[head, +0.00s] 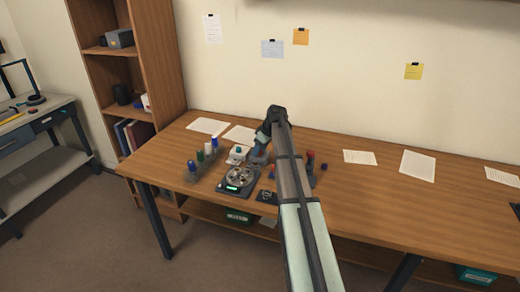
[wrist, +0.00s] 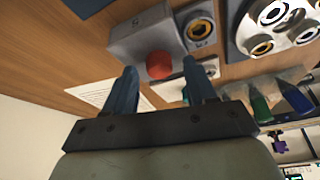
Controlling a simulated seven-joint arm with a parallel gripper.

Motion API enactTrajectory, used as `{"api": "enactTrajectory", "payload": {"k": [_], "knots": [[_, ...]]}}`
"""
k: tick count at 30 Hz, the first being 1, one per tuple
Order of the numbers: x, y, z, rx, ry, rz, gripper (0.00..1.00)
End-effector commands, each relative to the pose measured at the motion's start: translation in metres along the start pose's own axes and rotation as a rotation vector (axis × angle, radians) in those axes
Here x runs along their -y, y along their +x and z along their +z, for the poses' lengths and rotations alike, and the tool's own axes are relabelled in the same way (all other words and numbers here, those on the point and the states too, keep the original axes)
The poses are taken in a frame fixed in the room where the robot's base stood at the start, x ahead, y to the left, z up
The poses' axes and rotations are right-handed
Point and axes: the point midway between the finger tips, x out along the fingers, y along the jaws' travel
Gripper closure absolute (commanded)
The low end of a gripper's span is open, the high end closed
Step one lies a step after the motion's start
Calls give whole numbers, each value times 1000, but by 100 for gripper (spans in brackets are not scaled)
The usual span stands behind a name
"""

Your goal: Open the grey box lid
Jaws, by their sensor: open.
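The grey box (wrist: 143,40) is at the upper middle of the wrist view, with a red knob (wrist: 159,65) on it. My gripper (wrist: 161,68) is open, its two blue fingers apart. The knob appears between the fingertips; I cannot tell whether they touch it or how far off it is. In the head view my gripper (head: 262,146) is over the cluster of items, and it and my arm largely hide the box. The lid's seam cannot be made out, so I cannot tell whether the lid is seated.
A device with round metal parts (head: 240,178) stands in front, to the left. A white box with a teal knob (head: 237,155) is beside my gripper. Several bottles (head: 200,158) stand further left.

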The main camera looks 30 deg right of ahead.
Motion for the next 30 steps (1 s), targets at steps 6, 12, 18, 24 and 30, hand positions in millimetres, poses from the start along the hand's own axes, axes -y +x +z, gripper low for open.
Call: {"api": "enactTrajectory", "payload": {"k": [6,12,18,24,30], "knots": [[0,1,0,0,0,0,44],[0,1,0,0,0,0,56],[0,1,0,0,0,0,75],[0,1,0,0,0,0,94],[0,1,0,0,0,0,100]]}}
